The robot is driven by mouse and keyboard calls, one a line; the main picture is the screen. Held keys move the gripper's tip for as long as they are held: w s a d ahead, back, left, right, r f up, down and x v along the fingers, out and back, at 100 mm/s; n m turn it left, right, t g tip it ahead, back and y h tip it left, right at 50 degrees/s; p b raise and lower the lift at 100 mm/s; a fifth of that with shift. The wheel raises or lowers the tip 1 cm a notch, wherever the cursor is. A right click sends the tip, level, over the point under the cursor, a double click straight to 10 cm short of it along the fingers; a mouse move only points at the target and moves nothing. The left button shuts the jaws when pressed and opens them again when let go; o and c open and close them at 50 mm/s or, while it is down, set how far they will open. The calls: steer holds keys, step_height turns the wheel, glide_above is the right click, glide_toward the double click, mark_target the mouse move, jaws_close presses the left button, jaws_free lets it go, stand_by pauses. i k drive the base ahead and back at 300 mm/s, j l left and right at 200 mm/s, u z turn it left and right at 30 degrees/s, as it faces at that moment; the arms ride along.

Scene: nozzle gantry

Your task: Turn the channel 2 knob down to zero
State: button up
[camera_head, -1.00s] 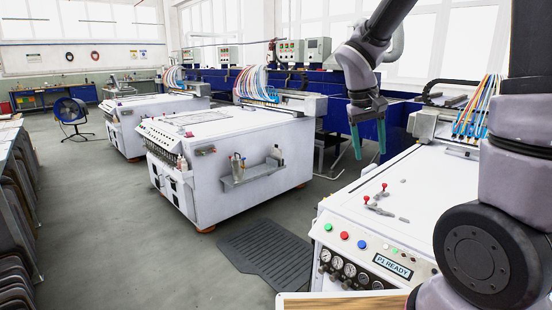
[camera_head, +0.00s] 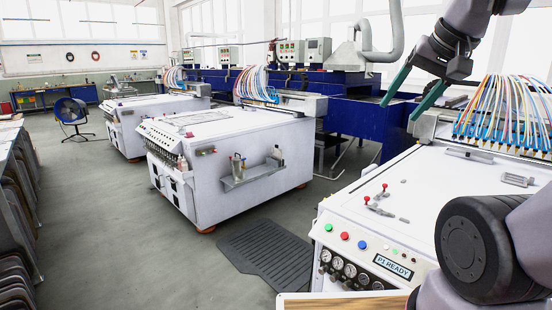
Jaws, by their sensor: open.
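My gripper (camera_head: 399,113) is at the upper right, with its two teal fingers spread apart and nothing between them. It is above the back part of the near white machine (camera_head: 425,190), left of a gantry with many coloured hoses (camera_head: 505,115). The machine's front panel (camera_head: 385,250) has round dials (camera_head: 350,270), coloured buttons and a "P1 READY" display (camera_head: 393,266). I cannot pick out a channel 2 knob. Small parts around the dials are too small to read, and my arm hides the panel's right end.
Small red-topped levers (camera_head: 367,200) stand on the near machine's top. A second white machine (camera_head: 225,160) is at the middle left. A dark floor mat (camera_head: 265,252) lies between the two machines. A wooden-edged board (camera_head: 335,303) is at the bottom edge.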

mark_target(334, 278)
steer(key=k+l, duration=0.6)
steer(key=l, duration=0.25)
steer(key=k+l, duration=0.25)
steer(key=l, duration=0.15)
steer(key=k+l, duration=0.3)
steer(key=l, duration=0.15)
steer(key=i+j+u, duration=0.5)
steer(key=i, duration=0.25)
steer(key=i+j+u, duration=0.15)
steer(key=i+u, duration=0.15)
steer(key=i, duration=0.1)
